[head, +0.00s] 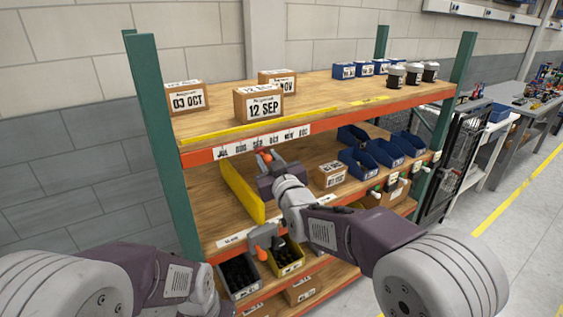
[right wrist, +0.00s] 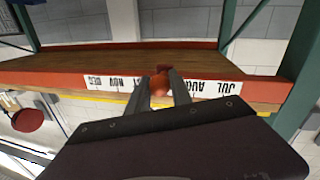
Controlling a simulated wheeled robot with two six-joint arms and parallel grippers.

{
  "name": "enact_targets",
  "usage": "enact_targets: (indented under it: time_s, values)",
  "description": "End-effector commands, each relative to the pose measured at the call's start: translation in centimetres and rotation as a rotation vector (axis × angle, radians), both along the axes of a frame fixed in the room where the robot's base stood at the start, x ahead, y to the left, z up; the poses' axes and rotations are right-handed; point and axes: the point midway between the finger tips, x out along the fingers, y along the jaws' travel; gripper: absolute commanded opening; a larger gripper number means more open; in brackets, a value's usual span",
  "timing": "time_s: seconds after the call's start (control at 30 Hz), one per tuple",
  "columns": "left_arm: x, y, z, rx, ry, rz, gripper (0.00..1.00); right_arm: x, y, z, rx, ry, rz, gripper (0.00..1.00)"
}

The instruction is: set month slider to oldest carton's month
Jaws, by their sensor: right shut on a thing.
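Three cartons stand on the top shelf: one reads 03 OCT (head: 187,97), one 12 SEP (head: 259,104), and one behind it ends in NOV (head: 278,78), its day hidden. The white month strip (head: 237,147) on the orange shelf edge runs JUL to DEC; it shows upside down in the right wrist view (right wrist: 213,86). My right gripper (head: 264,159) is shut on the orange slider knob (right wrist: 159,85), at the SEP–OCT part of the strip. Its fingers cover those labels in the wrist view, so the exact month is unclear. My left gripper is not visible.
A yellow panel (head: 242,191) stands on the middle shelf, left of my right gripper. Blue bins (head: 359,163) and a small carton (head: 330,174) lie to its right. Black-and-white containers (head: 396,76) stand at the top right. A green post (head: 163,145) bounds the left.

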Motion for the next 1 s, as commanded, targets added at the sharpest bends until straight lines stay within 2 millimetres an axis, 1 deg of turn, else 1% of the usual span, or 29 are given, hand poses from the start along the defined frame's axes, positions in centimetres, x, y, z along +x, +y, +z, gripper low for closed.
enact_targets:
  time_s: [0.37, 0.4, 0.43, 0.47, 0.73, 0.8, 0.87, 1.0]
  values:
    - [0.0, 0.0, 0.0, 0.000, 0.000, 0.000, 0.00, -0.1, 0.1, 0.2, 0.000, -0.003, 0.000, 0.00]
    - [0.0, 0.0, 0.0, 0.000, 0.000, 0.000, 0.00, -0.1, 0.1, 0.2, 0.000, -0.003, 0.000, 0.37]
    - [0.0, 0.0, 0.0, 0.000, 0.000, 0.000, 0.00, -0.1, 0.1, 0.2, 0.000, -0.003, 0.000, 0.46]
    - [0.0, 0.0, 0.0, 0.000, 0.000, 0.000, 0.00, -0.1, 0.1, 0.2, 0.000, -0.002, -0.001, 0.48]
    - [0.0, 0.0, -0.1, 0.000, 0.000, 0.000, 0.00, -0.1, 0.1, 0.1, 0.000, -0.002, -0.001, 0.48]
    - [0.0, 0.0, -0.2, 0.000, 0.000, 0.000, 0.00, -0.4, 0.0, 0.1, 0.000, -0.002, -0.001, 0.48]
    - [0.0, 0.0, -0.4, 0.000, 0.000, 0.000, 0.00, -0.9, -0.2, 0.0, 0.000, -0.002, -0.001, 0.48]
    - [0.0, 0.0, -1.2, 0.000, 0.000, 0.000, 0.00, -3.3, -1.3, 0.0, 0.000, -0.005, 0.000, 0.48]
